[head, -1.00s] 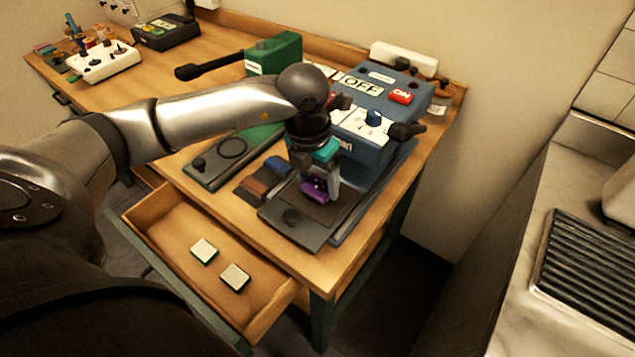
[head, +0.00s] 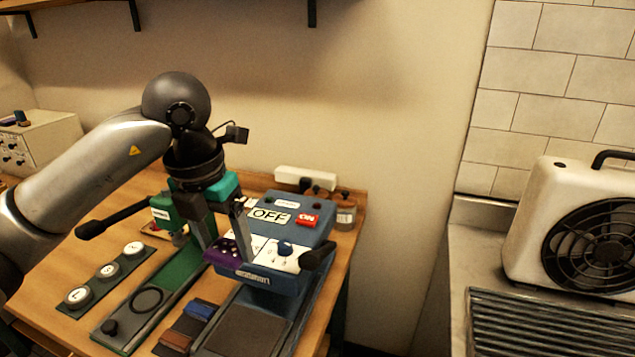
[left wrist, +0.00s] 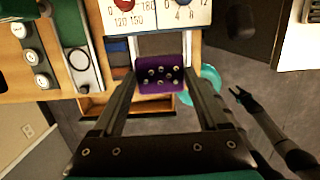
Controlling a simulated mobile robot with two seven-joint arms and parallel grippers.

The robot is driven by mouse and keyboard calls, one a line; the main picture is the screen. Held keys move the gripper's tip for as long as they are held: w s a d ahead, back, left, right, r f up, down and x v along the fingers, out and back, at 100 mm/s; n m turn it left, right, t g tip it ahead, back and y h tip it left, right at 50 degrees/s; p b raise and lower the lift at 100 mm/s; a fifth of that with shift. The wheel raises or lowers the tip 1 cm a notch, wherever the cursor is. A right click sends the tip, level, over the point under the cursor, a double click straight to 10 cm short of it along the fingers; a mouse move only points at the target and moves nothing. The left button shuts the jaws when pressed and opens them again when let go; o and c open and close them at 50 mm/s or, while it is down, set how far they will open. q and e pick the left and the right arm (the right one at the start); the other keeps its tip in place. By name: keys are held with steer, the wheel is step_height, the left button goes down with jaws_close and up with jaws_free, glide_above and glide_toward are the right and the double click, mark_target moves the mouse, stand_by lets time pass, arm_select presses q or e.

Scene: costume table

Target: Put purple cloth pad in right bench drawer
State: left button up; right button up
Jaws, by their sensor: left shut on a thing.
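My left gripper (head: 226,243) is shut on the purple cloth pad (head: 220,254) and holds it above the right part of the bench, in front of the blue press (head: 285,278). In the left wrist view the pad (left wrist: 160,76) sits between the two fingertips, its face covered with several small pale studs. In that view a tan wooden drawer (left wrist: 130,105) shows at the bench's front edge, partly hidden by the fingers. The drawer is outside the head view.
A green press base (head: 150,300), a strip with round knobs (head: 108,271) and small blue and brown pads (head: 198,310) lie on the wooden bench. A jar (head: 346,213) stands behind the blue press. A white fan unit (head: 530,215) stands on the right counter.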

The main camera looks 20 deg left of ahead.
mark_target(237, 259)
arm_select(q)
steer(key=m, duration=0.1)
steer(key=d+f+m, duration=0.1)
steer(key=m, duration=0.2)
steer(key=shift+s+d+f+h, duration=0.15)
steer(key=shift+s+f+h, duration=0.05)
steer(key=shift+s+h, duration=0.1)
steer(key=m, duration=0.1)
steer(key=d+f+m, duration=0.1)
steer(key=m, duration=0.3)
steer(key=shift+s+d+f+g+h+b, duration=0.2)
steer(key=shift+s+g+h+b, duration=0.1)
steer(key=shift+b, duration=0.1)
steer(key=s+d+f+m+g+b, duration=0.1)
steer(key=s+d+f+m, duration=0.1)
steer(key=m, duration=1.1)
steer(key=s+d+f+m+g+y+b, duration=0.1)
steer(key=d+f+m, duration=0.3)
steer(key=m, duration=0.9)
steer(key=shift+s+f+g, duration=0.25)
steer(key=shift+s+g, duration=0.25)
steer(key=shift+s, duration=0.1)
steer(key=shift+a, duration=0.1)
